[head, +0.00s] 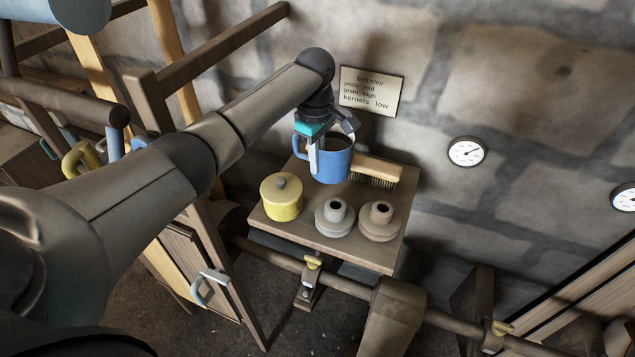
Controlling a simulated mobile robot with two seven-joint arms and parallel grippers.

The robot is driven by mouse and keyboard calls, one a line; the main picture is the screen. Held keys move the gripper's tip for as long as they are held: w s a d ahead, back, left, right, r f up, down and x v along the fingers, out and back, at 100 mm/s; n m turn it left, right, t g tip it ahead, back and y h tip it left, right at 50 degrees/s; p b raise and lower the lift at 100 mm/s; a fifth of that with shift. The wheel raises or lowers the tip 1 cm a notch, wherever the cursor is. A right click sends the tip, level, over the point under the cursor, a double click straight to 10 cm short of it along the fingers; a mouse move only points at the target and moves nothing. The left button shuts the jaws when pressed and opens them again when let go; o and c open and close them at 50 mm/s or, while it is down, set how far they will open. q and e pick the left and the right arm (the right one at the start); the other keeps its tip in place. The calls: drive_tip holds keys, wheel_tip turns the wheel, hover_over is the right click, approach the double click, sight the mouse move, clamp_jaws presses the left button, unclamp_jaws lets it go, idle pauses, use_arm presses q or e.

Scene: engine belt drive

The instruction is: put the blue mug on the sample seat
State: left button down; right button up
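The blue mug (336,168) is at the back of a small wooden shelf (330,243), upright, with its handle to the left. My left gripper (327,146) is at the mug's rim from above. One pale finger lies in front of the mug's left side near the handle; the other finger is partly hidden. I cannot tell whether the fingers press on the mug, or whether its base touches the shelf. No part is clearly marked as the sample seat, so I cannot tell which it is. My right gripper is not in view.
A yellow lidded pot (281,199) and two grey stepped pieces, left (334,219) and right (379,223), stand along the shelf's front. A brush (375,169) lies right of the mug. A sign (371,91) and a gauge (467,151) are on the stone wall.

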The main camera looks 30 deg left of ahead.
sight(317, 178)
use_arm(q)
drive_tip(key=shift+f+b, duration=0.45)
drive_tip(key=shift+f, duration=2.6)
drive_tip(key=c, duration=1.5)
unclamp_jaws()
drive_tip(key=shift+f, duration=0.15)
drive_tip(key=o, duration=0.4)
drive_tip(key=shift+o, duration=0.2)
